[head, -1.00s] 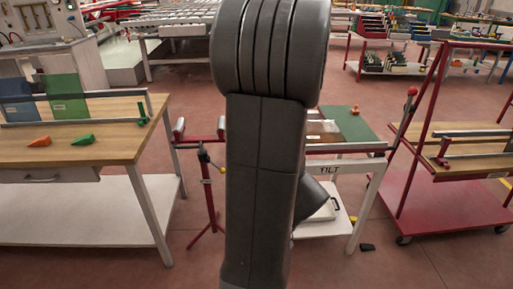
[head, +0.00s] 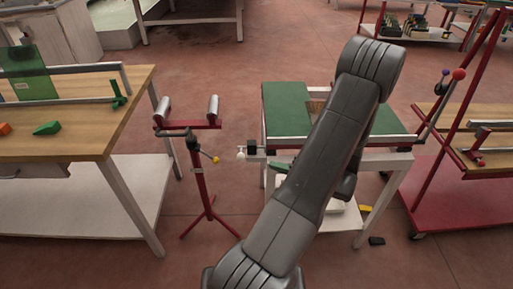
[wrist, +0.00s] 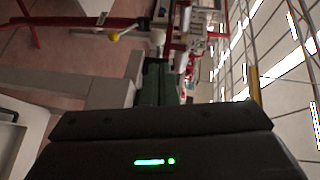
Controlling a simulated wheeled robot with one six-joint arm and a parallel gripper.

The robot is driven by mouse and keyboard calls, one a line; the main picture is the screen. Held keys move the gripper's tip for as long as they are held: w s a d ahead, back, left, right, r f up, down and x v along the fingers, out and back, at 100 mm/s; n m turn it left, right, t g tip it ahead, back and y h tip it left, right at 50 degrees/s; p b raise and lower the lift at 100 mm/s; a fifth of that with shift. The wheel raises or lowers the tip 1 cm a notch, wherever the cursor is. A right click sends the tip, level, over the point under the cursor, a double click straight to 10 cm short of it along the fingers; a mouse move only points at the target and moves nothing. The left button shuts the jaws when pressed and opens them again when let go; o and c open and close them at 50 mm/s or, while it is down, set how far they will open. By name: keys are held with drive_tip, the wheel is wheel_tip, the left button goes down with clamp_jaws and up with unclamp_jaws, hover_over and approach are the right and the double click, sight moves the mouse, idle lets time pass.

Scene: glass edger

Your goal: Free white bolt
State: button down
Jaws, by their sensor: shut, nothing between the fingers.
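The white bolt (head: 241,153) is a small white knob on a dark block (head: 252,147) at the left end of the green-topped table's front rail. It appears to be the white piece near the top middle of the wrist view (wrist: 157,36). My gripper (wrist: 160,125) shows as a dark body with green lights across the bottom of the wrist view. It is shut and empty, and apart from the bolt. In the head view my arm hides it.
A red roller stand (head: 202,185) with a yellow knob (head: 215,160) stands left of the green-topped table (head: 284,108). A wooden workbench (head: 75,130) is at left. A red cart (head: 470,205) is at right. Open floor lies between stand and workbench.

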drive_tip(key=shift+w+d+f, duration=0.2)
drive_tip(key=shift+w+d, duration=0.15)
drive_tip(key=shift+w, duration=0.2)
drive_tip(key=p+x, duration=0.1)
drive_tip(key=x, duration=0.9)
drive_tip(key=shift+w+r+p, duration=0.1)
drive_tip(key=shift+p, duration=0.3)
